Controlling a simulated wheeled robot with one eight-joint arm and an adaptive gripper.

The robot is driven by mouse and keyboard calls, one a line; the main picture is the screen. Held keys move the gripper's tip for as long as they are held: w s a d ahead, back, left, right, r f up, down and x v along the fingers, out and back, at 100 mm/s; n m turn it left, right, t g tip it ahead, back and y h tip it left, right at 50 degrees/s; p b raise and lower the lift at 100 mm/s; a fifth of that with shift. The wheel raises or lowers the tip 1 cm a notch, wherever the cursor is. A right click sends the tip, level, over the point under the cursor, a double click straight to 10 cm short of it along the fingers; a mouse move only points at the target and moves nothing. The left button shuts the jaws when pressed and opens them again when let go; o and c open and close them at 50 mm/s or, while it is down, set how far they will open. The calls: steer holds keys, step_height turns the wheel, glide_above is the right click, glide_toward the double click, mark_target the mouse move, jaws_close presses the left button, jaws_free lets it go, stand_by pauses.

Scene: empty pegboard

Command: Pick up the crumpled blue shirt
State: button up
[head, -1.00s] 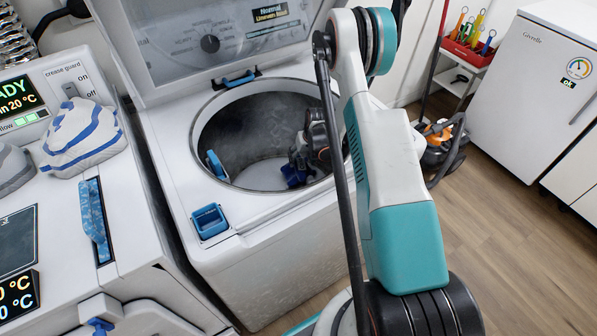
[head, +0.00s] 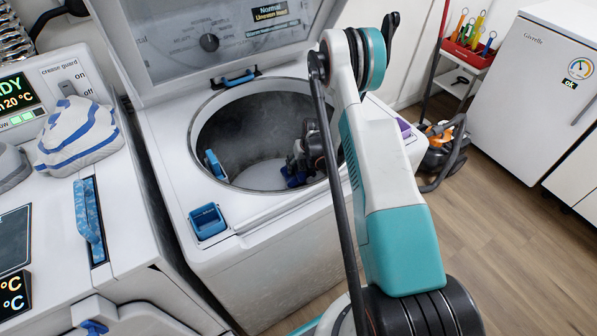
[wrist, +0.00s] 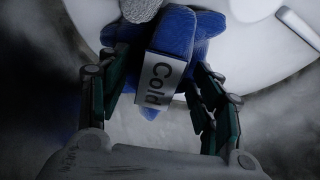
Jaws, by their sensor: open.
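The crumpled blue shirt (head: 295,180) lies at the bottom of the open washer drum (head: 240,125), by its right side. In the wrist view the blue shirt (wrist: 178,35) bears a pale tag (wrist: 160,79) reading "Cold". My gripper (head: 308,150) is down inside the drum, just above the shirt. In the wrist view my gripper (wrist: 162,75) is open, with one dark green finger on each side of the shirt and tag. I cannot tell whether the fingers touch the cloth. My arm hides the drum's right rim.
The washer lid (head: 220,35) stands raised behind the drum. A blue clip (head: 214,165) sits on the drum's left inner rim, and a blue cup (head: 207,221) is set in the front left corner. A machine with a folded striped cloth (head: 78,135) stands left. Open floor lies right.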

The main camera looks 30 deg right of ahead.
mark_target(299, 165)
stand_by(0.3)
steer(key=c, duration=1.3)
steer(key=shift+a+r+p, duration=0.1)
steer(key=shift+r+p, duration=0.25)
steer(key=shift+r, duration=0.15)
step_height(299, 165, up, 7)
steer(key=p, duration=0.3)
steer(key=shift+a+f, duration=0.1)
steer(key=a+p, duration=0.4)
steer(key=a, duration=1.6)
steer(key=r+p, duration=3.3)
steer(key=p, duration=0.1)
steer(key=shift+s+d+r, duration=0.2)
steer(key=shift+s+r, duration=0.1)
steer(key=shift+s, duration=0.05)
